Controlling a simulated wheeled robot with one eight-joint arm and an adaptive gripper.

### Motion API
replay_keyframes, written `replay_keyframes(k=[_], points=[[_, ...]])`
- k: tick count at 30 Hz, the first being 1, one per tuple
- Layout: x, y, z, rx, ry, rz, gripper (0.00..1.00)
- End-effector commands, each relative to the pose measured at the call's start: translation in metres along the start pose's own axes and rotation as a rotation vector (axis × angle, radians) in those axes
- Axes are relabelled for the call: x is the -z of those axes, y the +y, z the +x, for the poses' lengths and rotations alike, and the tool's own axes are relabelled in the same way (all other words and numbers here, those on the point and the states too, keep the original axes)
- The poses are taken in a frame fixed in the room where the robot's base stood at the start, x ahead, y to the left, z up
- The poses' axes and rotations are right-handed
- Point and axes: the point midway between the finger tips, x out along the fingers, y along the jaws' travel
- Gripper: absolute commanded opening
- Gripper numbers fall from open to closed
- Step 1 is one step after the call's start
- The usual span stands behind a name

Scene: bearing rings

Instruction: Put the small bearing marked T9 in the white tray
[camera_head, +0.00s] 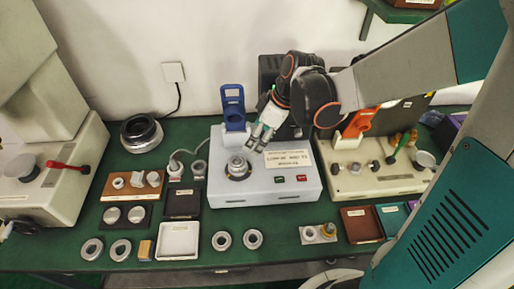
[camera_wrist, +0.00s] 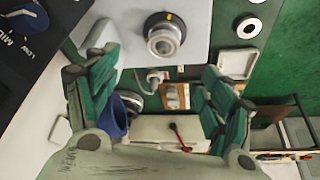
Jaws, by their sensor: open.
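The white tray (camera_head: 178,241) lies empty at the front of the green table; it also shows in the wrist view (camera_wrist: 237,64). Two bearing rings lie right of it, a left one (camera_head: 222,240) and a right one (camera_head: 252,239). Two more rings lie to its left, one outer (camera_head: 92,248) and one inner (camera_head: 120,249). Another bearing (camera_head: 238,168) sits on the grey machine and shows in the wrist view (camera_wrist: 163,38). No T9 mark is legible on any ring. My gripper (camera_head: 264,138) is open and empty above the machine, right of its bearing.
The grey machine (camera_head: 222,196) has a raised blue part (camera_head: 233,108) beside my gripper. A black tray (camera_head: 183,204) lies behind the white tray. A cream machine (camera_head: 370,184) stands right. Small parts crowd the left; bare green table shows around the front rings.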

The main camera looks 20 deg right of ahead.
Motion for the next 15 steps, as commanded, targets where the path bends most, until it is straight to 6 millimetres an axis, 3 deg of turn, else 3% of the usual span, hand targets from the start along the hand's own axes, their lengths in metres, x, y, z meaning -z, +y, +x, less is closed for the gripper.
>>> replay_keyframes(k=[9, 15], points=[[0.000, -0.002, 0.055, 0.001, -0.001, -0.004, 0.75], [0.001, -0.002, 0.080, 0.001, 0.000, -0.002, 0.75]])
